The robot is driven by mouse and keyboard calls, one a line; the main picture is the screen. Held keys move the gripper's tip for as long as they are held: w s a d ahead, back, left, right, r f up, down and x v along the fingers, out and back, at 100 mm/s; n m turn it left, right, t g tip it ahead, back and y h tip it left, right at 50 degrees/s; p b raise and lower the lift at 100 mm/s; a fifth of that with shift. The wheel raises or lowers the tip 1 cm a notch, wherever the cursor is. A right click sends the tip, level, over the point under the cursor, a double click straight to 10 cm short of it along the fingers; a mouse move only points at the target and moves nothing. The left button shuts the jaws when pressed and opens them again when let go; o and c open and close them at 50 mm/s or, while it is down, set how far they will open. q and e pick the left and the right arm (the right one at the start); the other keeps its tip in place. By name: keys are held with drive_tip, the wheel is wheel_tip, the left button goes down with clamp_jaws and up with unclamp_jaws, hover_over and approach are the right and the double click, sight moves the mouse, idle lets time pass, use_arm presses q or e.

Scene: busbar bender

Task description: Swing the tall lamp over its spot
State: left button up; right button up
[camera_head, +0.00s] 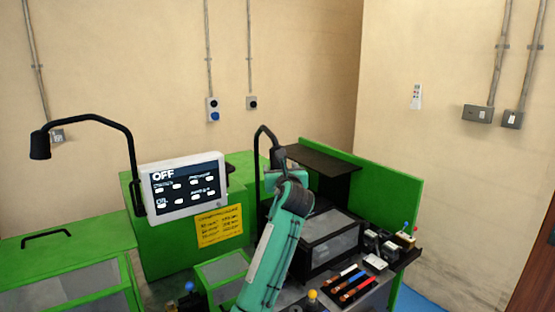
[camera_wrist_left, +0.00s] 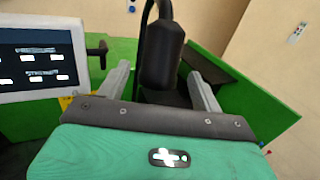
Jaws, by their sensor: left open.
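A black gooseneck lamp (camera_head: 257,165) rises behind the screen panel, its neck bending over to the right. Its dark head ends by my left gripper (camera_head: 279,172), which partly hides it. In the left wrist view the black cylindrical lamp head (camera_wrist_left: 162,55) hangs between the two spread grey fingers of my left gripper (camera_wrist_left: 161,85). The fingers are open, with a gap on both sides of the head. A second black lamp (camera_head: 108,121) arches to the left, its head hanging at the far left. Which one is the tall lamp is not certain. My right gripper is out of view.
A white screen (camera_head: 184,186) reading OFF stands left of my arm; its edge also shows in the left wrist view (camera_wrist_left: 42,58). Green machine housings (camera_head: 75,245) stand below. A dark shelf (camera_head: 318,160) lies behind my gripper. A bench with coloured-handled tools (camera_head: 352,285) is at right.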

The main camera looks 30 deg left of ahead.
use_arm(q)
drive_tip(key=p+x, duration=0.1)
drive_tip(key=x, duration=0.5)
drive_tip(key=shift+w+a, duration=0.2)
drive_tip(key=shift+w, duration=0.05)
drive_tip(key=c, duration=1.4)
